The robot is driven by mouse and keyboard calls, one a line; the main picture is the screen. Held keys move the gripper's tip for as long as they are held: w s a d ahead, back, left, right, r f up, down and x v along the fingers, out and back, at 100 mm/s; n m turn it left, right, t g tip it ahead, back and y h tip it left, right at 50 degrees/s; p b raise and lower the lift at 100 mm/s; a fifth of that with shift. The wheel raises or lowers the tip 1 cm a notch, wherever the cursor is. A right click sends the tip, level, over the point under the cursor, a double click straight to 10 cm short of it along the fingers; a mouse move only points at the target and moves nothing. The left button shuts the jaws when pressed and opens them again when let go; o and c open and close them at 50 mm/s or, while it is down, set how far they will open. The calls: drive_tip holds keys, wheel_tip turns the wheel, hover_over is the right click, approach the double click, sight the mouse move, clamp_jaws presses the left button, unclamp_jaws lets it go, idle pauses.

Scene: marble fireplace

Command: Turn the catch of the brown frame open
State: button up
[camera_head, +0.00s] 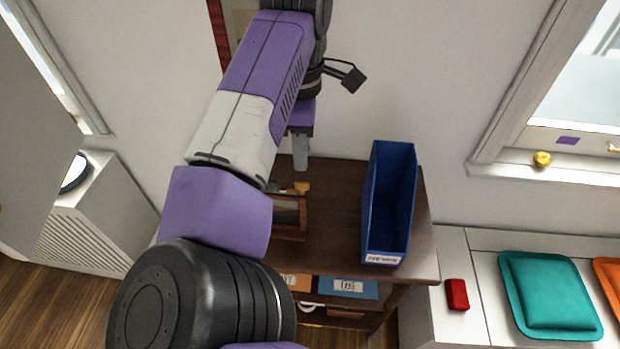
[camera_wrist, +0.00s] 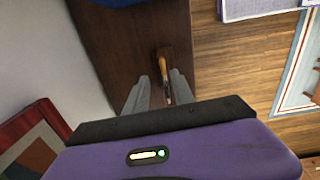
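A small brown wooden frame (camera_head: 289,222) stands on the dark brown table, partly hidden behind my arm. A tan piece (camera_head: 303,187), which looks like its catch, shows at its top; which way it is turned is too small to tell. My gripper (camera_head: 300,163) points down above and behind the frame, apart from it in the head view. In the wrist view my gripper (camera_wrist: 160,77) is open, its two grey fingers apart. The frame's narrow top (camera_wrist: 164,62) shows between and beyond the fingertips; I cannot tell whether they touch it.
A tall blue bin (camera_head: 378,230) stands on the table (camera_head: 341,220) to the right of the frame. A red-edged picture (camera_head: 218,30) hangs on the wall behind my arm. A red block (camera_head: 457,294) and a teal cushion (camera_head: 549,295) lie on the white bench at right.

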sight(303, 182)
drive_tip(key=shift+s+f, duration=0.15)
drive_tip(key=shift+s, duration=0.05)
drive_tip(key=shift+f+m, duration=0.2)
drive_tip(key=shift+m, duration=0.1)
drive_tip(key=shift+f+p, duration=0.7)
drive_tip(key=shift+f, duration=2.9)
clamp_jaws()
